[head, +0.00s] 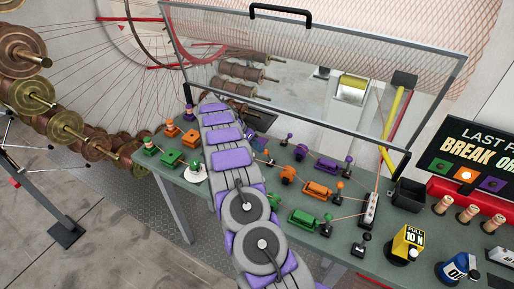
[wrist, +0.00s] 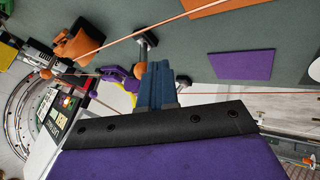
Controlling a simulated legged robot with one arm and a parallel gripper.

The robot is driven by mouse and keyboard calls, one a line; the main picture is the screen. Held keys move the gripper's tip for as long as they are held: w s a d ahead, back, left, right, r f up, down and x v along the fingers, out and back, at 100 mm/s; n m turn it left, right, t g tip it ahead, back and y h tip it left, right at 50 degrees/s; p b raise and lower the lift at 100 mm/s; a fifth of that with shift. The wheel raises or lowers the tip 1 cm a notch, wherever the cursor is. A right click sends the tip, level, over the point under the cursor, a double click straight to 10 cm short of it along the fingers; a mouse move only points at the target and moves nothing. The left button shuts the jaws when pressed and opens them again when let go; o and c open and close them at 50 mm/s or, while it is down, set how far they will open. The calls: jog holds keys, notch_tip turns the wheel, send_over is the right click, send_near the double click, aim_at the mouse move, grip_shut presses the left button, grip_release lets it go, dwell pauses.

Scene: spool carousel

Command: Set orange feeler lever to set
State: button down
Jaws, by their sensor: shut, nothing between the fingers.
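Orange parts stand in two groups on the green bench. In the head view, the right group has an orange block (head: 288,174), a longer orange block (head: 320,190) and an orange-knobbed lever (head: 340,185). The left group has orange blocks (head: 190,137). I cannot tell for certain which part is the feeler lever. In the wrist view, an orange bracket (wrist: 76,45) and an orange ball (wrist: 45,73) lie left of my gripper (wrist: 158,68). The gripper is shut and empty, close to a purple part (wrist: 121,82); contact is unclear. In the head view my arm hides much of the bench middle.
Purple parts (head: 326,166) and green parts (head: 303,217) stand in rows beside the orange ones. A framed clear guard (head: 310,107) rises behind them. Threads run to a white post (head: 371,207). A yellow 10 N weight (head: 407,242) stands at the right.

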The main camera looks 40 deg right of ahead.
aim_at(269, 158)
jog(key=shift+s+d+r+t+b, duration=0.1)
jog(key=shift+s+d+t+b, duration=0.05)
jog(key=shift+d+t+b, duration=0.15)
jog(key=shift+s+y+b, duration=0.2)
jog(key=shift+y+b, duration=0.1)
jog(key=s+t+b, duration=0.1)
jog(key=b, duration=0.1)
jog(key=s+d+r+t+y+b, duration=0.1)
jog(key=t+b, duration=0.1)
jog(key=shift+s+r+m, duration=0.15)
jog(key=shift+s+m, duration=0.05)
jog(key=shift+m, duration=0.2)
jog(key=s+t+b, duration=0.1)
jog(key=t+y+b, duration=0.1)
jog(key=b, duration=0.1)
jog(key=shift+s+d+r+t, duration=0.2)
jog(key=shift+s+d+t, duration=0.15)
jog(key=shift+s+t, duration=0.05)
jog(key=shift+s+d+m+t+y+b, duration=0.2)
jog(key=shift+s+t+y+b, duration=0.15)
jog(key=shift+s+t, duration=0.2)
jog(key=shift+s+d+m+t+y+b, duration=0.2)
jog(key=shift+s+t+y+b, duration=0.15)
jog(key=shift+t, duration=0.2)
jog(key=shift+r, duration=0.15)
